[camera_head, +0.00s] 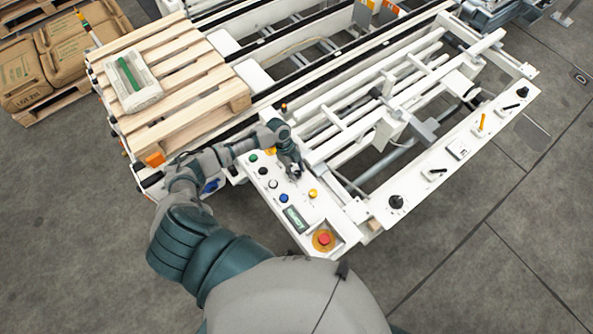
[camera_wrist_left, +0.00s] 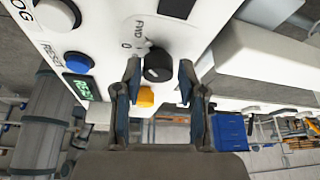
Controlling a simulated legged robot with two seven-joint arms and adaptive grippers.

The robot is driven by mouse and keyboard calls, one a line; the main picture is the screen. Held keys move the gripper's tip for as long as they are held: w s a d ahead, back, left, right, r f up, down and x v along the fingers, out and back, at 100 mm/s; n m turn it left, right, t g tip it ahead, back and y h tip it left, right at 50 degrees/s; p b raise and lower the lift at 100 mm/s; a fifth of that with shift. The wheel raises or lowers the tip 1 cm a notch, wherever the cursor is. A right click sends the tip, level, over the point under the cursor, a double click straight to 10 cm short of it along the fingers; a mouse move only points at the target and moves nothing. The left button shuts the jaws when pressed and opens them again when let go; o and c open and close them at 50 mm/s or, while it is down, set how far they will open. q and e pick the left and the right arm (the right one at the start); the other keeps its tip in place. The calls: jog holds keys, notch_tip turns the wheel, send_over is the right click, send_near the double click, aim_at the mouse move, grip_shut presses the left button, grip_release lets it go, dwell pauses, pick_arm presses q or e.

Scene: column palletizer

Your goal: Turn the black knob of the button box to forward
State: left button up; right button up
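The white button box (camera_head: 275,190) stands in the middle of the head view. In the left wrist view, a black knob (camera_wrist_left: 158,68) sits on its white panel, with a "0" and a partly legible label beside it. My left gripper (camera_head: 293,170) is over the panel in the head view and largely covers the knob there. In the left wrist view, the open fingers of my left gripper (camera_wrist_left: 160,78) stand on either side of the knob, with a gap showing on each side. My right gripper is not in view.
A red emergency stop (camera_head: 324,239) sits at the panel's near end. A wooden pallet (camera_head: 185,75) lies left; conveyor rails (camera_head: 350,85) run right.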

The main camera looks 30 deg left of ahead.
pick_arm(q)
jog(key=shift+o, duration=0.6)
jog(key=v, duration=1.1)
jog(key=shift+a+r, duration=0.3)
jog(key=shift+r, duration=0.05)
